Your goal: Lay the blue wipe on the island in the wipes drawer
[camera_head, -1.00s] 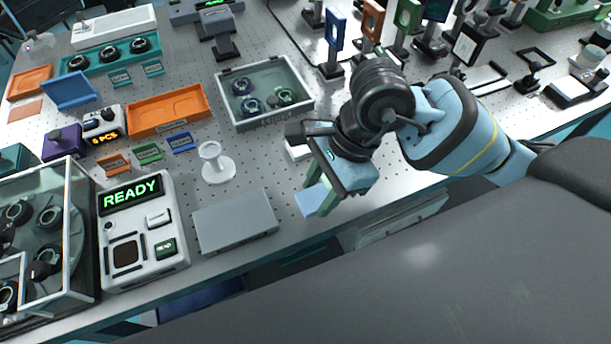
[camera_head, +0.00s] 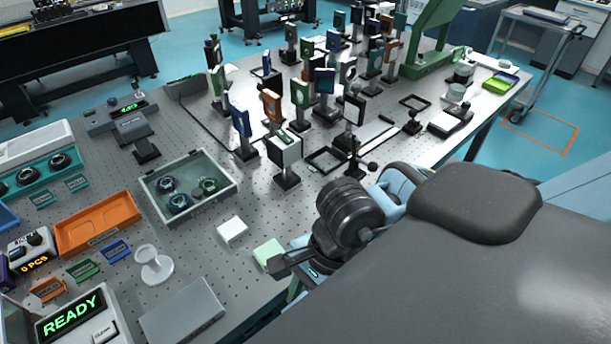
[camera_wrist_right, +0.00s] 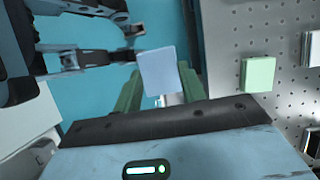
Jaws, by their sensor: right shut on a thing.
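The blue wipe (camera_wrist_right: 157,72) is a small pale blue square in the right wrist view. My right gripper (camera_wrist_right: 160,88) is shut on it with its green fingers and holds it beyond the table's edge, over the teal floor. In the head view my right gripper is mostly hidden behind its own wrist, and the blue wipe does not show. My left gripper (camera_wrist_right: 136,43) shows at the upper left of the right wrist view, its dark fingers apart and empty, beside the wipe. I cannot make out the wipes drawer in either current view.
A green wipe (camera_head: 268,252) lies near the table's (camera_head: 190,250) front edge, with a white block (camera_head: 232,230) behind it. A grey box (camera_head: 182,312) and a white round stand (camera_head: 152,265) are to the left. Mounted optics (camera_head: 285,155) crowd the table behind.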

